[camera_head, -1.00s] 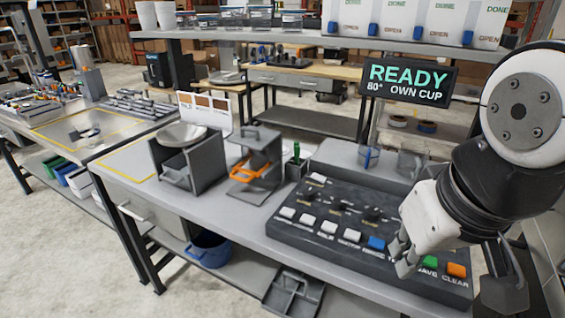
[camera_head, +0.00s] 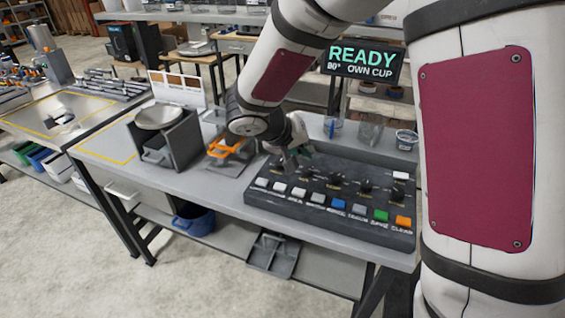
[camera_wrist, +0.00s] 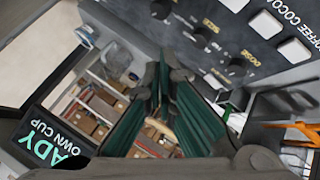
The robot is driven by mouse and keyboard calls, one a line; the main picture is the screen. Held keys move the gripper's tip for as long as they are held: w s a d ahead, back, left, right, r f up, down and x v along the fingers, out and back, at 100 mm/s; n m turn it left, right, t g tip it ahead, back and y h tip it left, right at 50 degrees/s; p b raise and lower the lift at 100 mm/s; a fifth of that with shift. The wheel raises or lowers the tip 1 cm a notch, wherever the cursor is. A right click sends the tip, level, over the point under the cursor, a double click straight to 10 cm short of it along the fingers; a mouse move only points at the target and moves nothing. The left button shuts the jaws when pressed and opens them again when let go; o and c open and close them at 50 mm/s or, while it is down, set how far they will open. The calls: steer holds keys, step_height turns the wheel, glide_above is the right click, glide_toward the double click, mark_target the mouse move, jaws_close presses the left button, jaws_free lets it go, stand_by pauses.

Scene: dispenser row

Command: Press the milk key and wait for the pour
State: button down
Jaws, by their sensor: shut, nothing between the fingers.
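The key panel (camera_head: 330,215) lies on the bench with a front row of white, blue, grey, green and orange keys. The third white key (camera_head: 298,192) seems to be the milk key; its label is too blurred to be sure. My gripper (camera_head: 291,162) is shut and empty, above the panel's back left part, behind the white keys. It looks apart from the keys. In the wrist view my fingers (camera_wrist: 162,78) point past the panel's edge, and white keys (camera_wrist: 266,24) show at upper right near COFFEE and COCOA labels. The display (camera_head: 362,62) reads READY, 80°, OWN CUP.
An orange-handled grey stand (camera_head: 222,150) is close left of my gripper. A scale-like box with a round dish (camera_head: 158,116) stands further left. Clear cups (camera_head: 333,127) and a small tub (camera_head: 406,139) stand behind the panel. My arm crosses the right side.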

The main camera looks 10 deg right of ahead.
steer(key=shift+w+a+f+t, duration=0.3)
steer(key=shift+w+a+f, duration=0.55)
steer(key=shift+f, duration=0.1)
steer(key=b, duration=0.3)
glide_above(296, 190)
step_height(296, 190, down, 7)
steer(key=shift+w+f, duration=0.1)
steer(key=shift+f, duration=0.1)
steer(key=shift+f+b, duration=0.7)
steer(key=shift+b, duration=0.1)
steer(key=shift+f+b, duration=0.9)
steer(key=shift+b, duration=0.45)
stand_by(1.3)
steer(key=shift+r, duration=0.2)
steer(key=shift+r+p, duration=0.3)
steer(key=shift+r, duration=0.4)
